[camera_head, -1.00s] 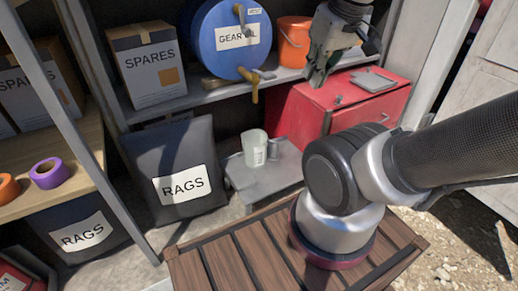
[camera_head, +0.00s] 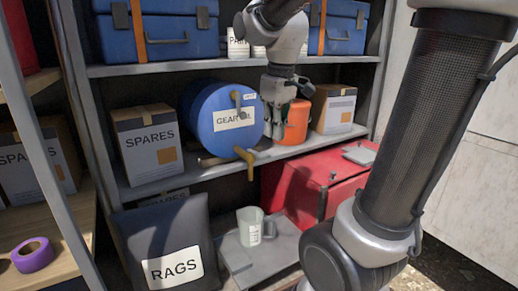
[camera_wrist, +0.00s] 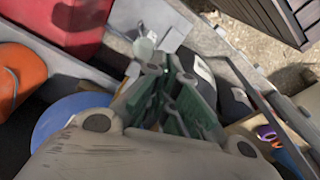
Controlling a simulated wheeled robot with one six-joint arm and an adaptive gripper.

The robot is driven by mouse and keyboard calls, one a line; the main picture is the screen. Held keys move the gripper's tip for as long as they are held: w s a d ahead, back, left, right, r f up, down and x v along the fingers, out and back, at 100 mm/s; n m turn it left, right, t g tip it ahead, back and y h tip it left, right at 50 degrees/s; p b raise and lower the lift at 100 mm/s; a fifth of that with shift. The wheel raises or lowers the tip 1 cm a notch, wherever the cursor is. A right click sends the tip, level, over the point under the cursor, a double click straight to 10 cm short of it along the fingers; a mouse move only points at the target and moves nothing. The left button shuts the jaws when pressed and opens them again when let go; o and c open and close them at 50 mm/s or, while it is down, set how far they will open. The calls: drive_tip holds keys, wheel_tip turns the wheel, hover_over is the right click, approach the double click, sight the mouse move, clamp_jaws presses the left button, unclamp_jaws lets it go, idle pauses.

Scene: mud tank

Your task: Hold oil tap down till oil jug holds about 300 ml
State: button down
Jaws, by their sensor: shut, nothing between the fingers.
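The blue drum (camera_head: 218,118) marked GEAR OIL lies on its side on the middle shelf and also shows in the wrist view (camera_wrist: 62,118). Its brass-yellow oil tap (camera_head: 247,160) hangs from the front, low over the shelf edge. The pale translucent oil jug (camera_head: 249,226) stands upright on a grey stand below the tap; it also shows in the wrist view (camera_wrist: 144,47). I cannot read its oil level, and no stream shows. My gripper (camera_head: 273,128) is shut and empty, pointing down just right of the drum face, above and right of the tap, apart from it.
An orange bucket (camera_head: 297,122) stands close behind and right of my gripper. A red cabinet (camera_head: 300,188) is right of the jug, and a dark RAGS bin (camera_head: 165,235) is left. SPARES boxes (camera_head: 146,142) flank the drum.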

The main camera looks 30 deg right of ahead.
sight(259, 155)
drive_tip(key=w+r+n+g, duration=0.1)
drive_tip(key=w+r+n, duration=0.5)
drive_tip(key=n, duration=0.8)
drive_tip(key=shift+w+a+r+n, duration=0.15)
drive_tip(key=shift+w+a+n, duration=0.15)
drive_tip(key=shift+w, duration=0.35)
wheel_tip(259, 155, down, 14)
drive_tip(key=shift+d, duration=0.1)
